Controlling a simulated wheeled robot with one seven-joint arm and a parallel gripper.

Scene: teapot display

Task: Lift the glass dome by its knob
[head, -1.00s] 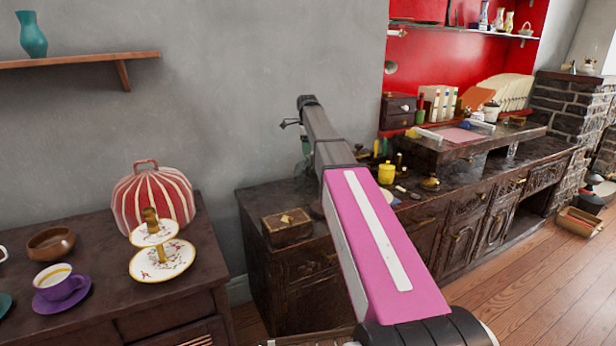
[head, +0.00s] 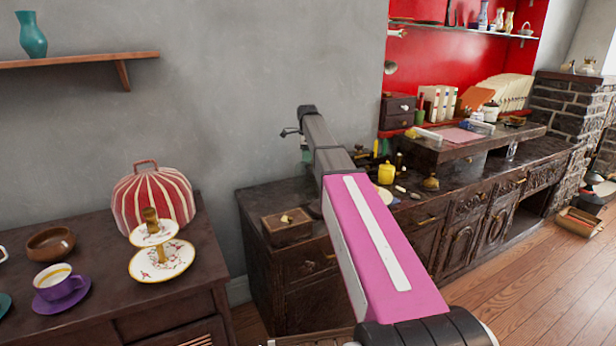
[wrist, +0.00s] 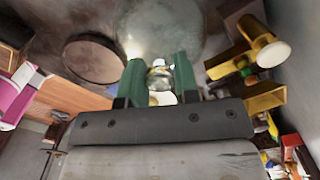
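In the wrist view, the glass dome (wrist: 160,25) is a pale, see-through round shape at the top middle. Its clear knob (wrist: 159,76) lies between the two green fingers of my gripper (wrist: 160,72). The fingers flank the knob closely on both sides. I cannot tell whether they press on it or leave a thin gap.
A wooden box (head: 288,230) stands on the dark cabinet left of my arm. A yellow jar (head: 386,173) and small items stand on its right. A round brown plate (wrist: 95,60) and yellow objects (wrist: 262,50) flank the dome. A striped cosy (head: 153,195) stands on the left cabinet.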

